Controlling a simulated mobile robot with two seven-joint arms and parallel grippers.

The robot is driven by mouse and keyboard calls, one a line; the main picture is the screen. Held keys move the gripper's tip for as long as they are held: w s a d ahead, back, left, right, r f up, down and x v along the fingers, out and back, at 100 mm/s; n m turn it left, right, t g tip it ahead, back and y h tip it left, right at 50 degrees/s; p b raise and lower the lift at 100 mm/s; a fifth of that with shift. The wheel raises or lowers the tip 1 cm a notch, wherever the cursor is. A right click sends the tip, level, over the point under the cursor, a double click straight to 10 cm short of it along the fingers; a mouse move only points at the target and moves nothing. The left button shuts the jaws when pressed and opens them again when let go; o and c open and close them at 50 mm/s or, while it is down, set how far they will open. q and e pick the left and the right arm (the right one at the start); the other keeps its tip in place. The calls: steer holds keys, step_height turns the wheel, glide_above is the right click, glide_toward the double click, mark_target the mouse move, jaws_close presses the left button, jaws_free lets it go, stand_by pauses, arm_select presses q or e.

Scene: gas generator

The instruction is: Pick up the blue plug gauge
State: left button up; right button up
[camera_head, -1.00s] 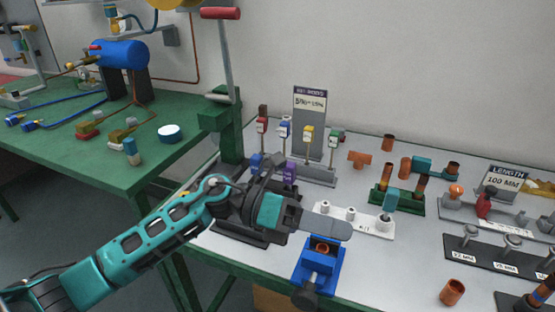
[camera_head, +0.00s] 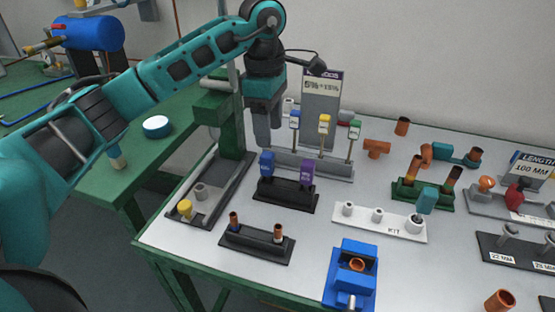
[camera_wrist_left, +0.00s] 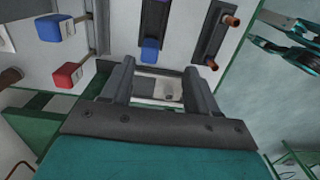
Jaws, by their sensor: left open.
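The blue plug gauge (camera_head: 267,162) stands upright at the left end of a black holder (camera_head: 285,196), with a purple gauge (camera_head: 307,171) beside it. In the left wrist view, the blue gauge (camera_wrist_left: 150,51) shows just beyond the fingertips, nearer the left finger. My left gripper (camera_head: 268,136) points down just above and behind the blue gauge in the head view. Its fingers (camera_wrist_left: 159,72) are open, apart and empty. Whether they touch the gauge cannot be told. My right gripper is not clearly seen.
A grey rack (camera_head: 318,167) with colour-tagged rods stands close behind. A green press (camera_head: 232,128) is to the left. A black stand with copper pieces (camera_head: 257,246), a white block (camera_head: 385,224) and a blue vise (camera_head: 337,285) lie in front and to the right.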

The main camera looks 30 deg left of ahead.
mark_target(267, 167)
arm_select(q)
steer(key=shift+w+a+r, duration=0.2)
steer(key=shift+a+r, duration=0.05)
steer(key=shift+a, duration=0.25)
steer(key=shift+a+f+y, duration=0.1)
steer(key=shift+f+y, duration=0.05)
steer(key=shift+y, duration=0.15)
step_height(267, 167, down, 7)
steer(key=shift+r, duration=0.15)
steer(key=shift+w+f+b, duration=0.15)
steer(key=shift+f, duration=1.3)
steer(key=shift+w+f+b, duration=0.15)
steer(key=shift+f, duration=1.25)
steer(key=c, duration=0.9)
